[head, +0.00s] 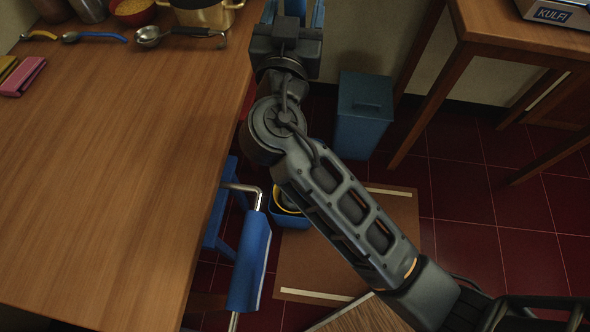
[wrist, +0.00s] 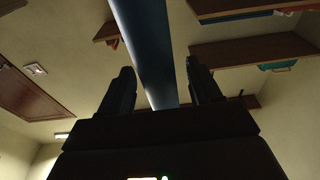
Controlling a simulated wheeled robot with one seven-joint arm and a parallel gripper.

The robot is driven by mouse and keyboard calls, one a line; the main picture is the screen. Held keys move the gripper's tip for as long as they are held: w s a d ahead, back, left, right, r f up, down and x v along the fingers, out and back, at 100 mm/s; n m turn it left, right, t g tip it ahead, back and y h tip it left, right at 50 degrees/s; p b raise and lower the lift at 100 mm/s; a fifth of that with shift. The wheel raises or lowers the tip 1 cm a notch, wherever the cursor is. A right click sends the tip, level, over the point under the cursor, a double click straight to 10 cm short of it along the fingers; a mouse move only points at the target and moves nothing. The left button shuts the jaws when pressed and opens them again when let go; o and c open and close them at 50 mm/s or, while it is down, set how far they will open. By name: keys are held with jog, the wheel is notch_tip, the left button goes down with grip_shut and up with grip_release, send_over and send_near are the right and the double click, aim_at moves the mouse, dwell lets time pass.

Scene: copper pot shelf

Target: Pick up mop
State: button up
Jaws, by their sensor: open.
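My gripper (head: 292,10) is at the top of the head view, beyond the table's right edge, and its fingers are apart. In the wrist view my gripper (wrist: 160,75) has a long, straight blue bar (wrist: 152,45) running between its two dark fingers, with space visible on the finger sides. The same blue shows beside the gripper in the head view (head: 318,15). No mop head is visible on the bar, so I cannot tell whether it is the mop. Nothing is clearly gripped.
A wooden table (head: 110,190) with utensils and a pot (head: 205,14) fills the left. A blue roller-like thing (head: 250,262) on a bent metal rod stands by its edge. A bucket (head: 290,218), a blue bin (head: 364,112) and a brown mat (head: 345,250) are on the floor.

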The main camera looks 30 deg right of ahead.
grip_shut()
dwell(0.4)
jog(key=shift+r, duration=0.1)
